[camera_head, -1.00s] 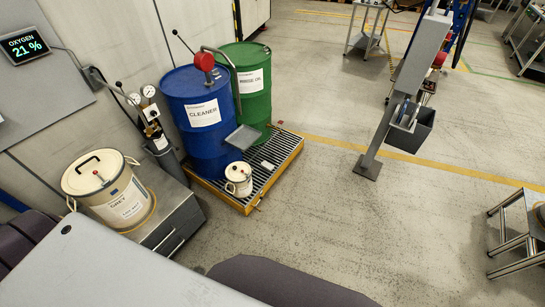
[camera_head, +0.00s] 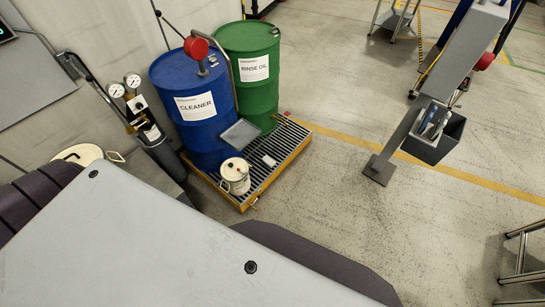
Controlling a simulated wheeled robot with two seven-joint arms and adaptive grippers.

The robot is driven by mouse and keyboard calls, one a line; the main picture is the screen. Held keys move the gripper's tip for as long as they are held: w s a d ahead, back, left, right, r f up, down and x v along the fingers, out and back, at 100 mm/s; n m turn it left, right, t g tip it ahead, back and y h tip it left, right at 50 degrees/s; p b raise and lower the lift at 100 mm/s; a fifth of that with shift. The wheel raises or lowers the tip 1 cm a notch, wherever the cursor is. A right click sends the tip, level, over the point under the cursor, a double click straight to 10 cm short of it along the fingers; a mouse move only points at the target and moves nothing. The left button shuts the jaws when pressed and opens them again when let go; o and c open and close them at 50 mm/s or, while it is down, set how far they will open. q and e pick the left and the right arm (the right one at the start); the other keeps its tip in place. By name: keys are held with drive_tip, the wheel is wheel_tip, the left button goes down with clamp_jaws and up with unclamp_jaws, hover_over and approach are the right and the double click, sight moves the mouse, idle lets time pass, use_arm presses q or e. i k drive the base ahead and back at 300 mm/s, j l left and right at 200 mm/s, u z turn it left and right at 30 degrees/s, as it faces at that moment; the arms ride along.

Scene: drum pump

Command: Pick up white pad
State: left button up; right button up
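A small flat white pad (camera_head: 269,160) lies on the dark grating of the yellow-edged spill pallet (camera_head: 262,185). It is right of a small white can (camera_head: 235,176) and in front of the green drum. Neither of my grippers is in view.
A blue CLEANER drum (camera_head: 195,115) with a red pump and a green RINSE OIL drum (camera_head: 248,68) stand on the pallet. A gas cylinder with gauges (camera_head: 150,130) stands left. A grey post with a bin (camera_head: 434,133) is right. The floor between is clear.

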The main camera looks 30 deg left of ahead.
sight(268, 161)
drive_tip(key=i+l+u, duration=0.15)
drive_tip(key=i, duration=0.65)
drive_tip(key=i+l+u, duration=0.15)
drive_tip(key=i+u, duration=0.35)
drive_tip(key=i+l+u, duration=0.3)
drive_tip(key=i+u, duration=0.2)
drive_tip(key=i+l+u, duration=0.3)
drive_tip(key=l+u, duration=0.2)
drive_tip(key=i+l+u, duration=0.3)
drive_tip(key=l+u, duration=0.15)
drive_tip(key=l, duration=0.15)
drive_tip(key=i+l+u, duration=0.15)
drive_tip(key=l+u, duration=0.35)
drive_tip(key=l, duration=0.15)
